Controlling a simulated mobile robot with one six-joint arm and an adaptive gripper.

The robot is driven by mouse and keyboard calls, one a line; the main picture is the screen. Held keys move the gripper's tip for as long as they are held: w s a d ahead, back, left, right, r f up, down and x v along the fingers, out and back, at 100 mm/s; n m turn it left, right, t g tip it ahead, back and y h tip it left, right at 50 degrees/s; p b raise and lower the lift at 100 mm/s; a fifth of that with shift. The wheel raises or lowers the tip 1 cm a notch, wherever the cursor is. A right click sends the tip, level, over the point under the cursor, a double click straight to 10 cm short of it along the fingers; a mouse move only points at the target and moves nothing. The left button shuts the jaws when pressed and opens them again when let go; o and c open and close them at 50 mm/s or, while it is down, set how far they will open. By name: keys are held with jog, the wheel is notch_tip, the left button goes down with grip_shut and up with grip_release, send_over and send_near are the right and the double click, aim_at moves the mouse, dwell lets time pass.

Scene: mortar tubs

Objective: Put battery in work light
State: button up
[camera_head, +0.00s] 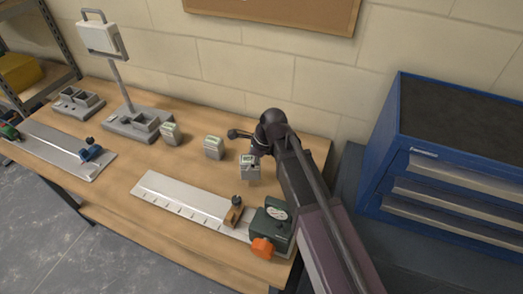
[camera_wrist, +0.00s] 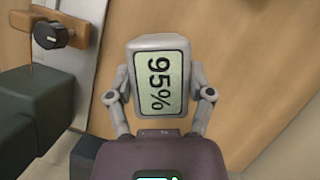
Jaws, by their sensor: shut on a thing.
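The work light stands at the back left, with a white lamp head (camera_head: 100,37) on a post over a grey base (camera_head: 140,124) that has an open socket. My gripper (camera_wrist: 160,96) is shut on a grey battery (camera_wrist: 159,80), one finger on each side. Its green display reads 95% in the wrist view. In the head view the held battery (camera_head: 250,172) is to the right of the light; I cannot tell whether it touches the bench. Two similar batteries, a left one (camera_head: 170,134) and a middle one (camera_head: 214,148), stand upright between the light and my gripper. Their readings are too small to read.
A second grey socketed unit (camera_head: 78,102) stands left of the light. A metal rail (camera_head: 185,203) with a green gauge device (camera_head: 271,222) lies in front. Another plate (camera_head: 62,148) with a blue clamp is at left. A blue drawer cabinet (camera_head: 450,160) stands at right.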

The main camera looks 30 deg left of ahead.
jog(key=s+a, duration=0.1)
jog(key=s, duration=0.5)
jog(key=shift+s+a+r, duration=0.3)
jog(key=shift+s, duration=0.1)
jog(key=shift+r+p, duration=0.15)
jog(key=shift+p, duration=0.2)
notch_tip(320, 180, up, 9)
jog(key=p, duration=0.9)
